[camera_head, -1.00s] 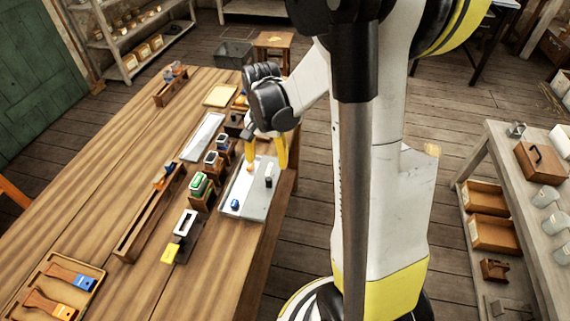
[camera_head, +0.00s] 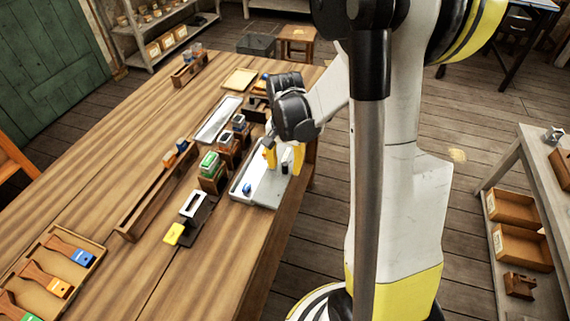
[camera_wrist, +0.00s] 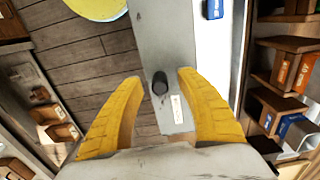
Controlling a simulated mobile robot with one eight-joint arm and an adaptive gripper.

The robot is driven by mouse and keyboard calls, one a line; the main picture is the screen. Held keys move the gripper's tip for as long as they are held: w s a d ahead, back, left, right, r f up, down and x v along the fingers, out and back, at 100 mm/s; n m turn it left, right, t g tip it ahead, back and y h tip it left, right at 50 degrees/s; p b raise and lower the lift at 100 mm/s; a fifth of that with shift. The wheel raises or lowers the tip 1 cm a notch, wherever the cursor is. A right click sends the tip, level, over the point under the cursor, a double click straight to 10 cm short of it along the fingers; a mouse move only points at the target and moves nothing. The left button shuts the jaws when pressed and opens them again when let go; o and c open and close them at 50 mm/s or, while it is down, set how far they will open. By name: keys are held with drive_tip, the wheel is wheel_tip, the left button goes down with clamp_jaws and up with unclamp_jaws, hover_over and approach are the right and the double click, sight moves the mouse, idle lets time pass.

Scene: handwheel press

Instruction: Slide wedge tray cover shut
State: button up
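The wedge tray (camera_head: 238,196) sits at the right edge of the bench in the head view. A blue wedge (camera_head: 247,189) lies in its exposed white part, which also shows in the wrist view (camera_wrist: 212,9). The grey cover (camera_wrist: 165,45) lies beside that white strip, leaving it uncovered. A black knob (camera_wrist: 160,84) and a small white label (camera_wrist: 178,108) are on the cover. My gripper (camera_head: 284,157) is open over the cover. In the wrist view its yellow fingers (camera_wrist: 158,84) stand apart on either side of the knob. Finger contact is not visible.
Wooden holders with a green-topped block (camera_head: 209,162) and dark blocks stand close left of the tray. A long wooden rack (camera_head: 155,195) lies further left. The floor (camera_head: 325,220) lies beyond the bench's right edge.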

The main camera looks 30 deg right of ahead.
clamp_jaws()
drive_tip(key=shift+w+a, duration=1.15)
drive_tip(key=shift+w, duration=0.3)
drive_tip(key=shift+w+a, duration=1.1)
drive_tip(key=shift+w, duration=0.3)
drive_tip(key=o, duration=0.7)
unclamp_jaws()
wheel_tip(320, 180, up, 8)
drive_tip(key=p, duration=0.5)
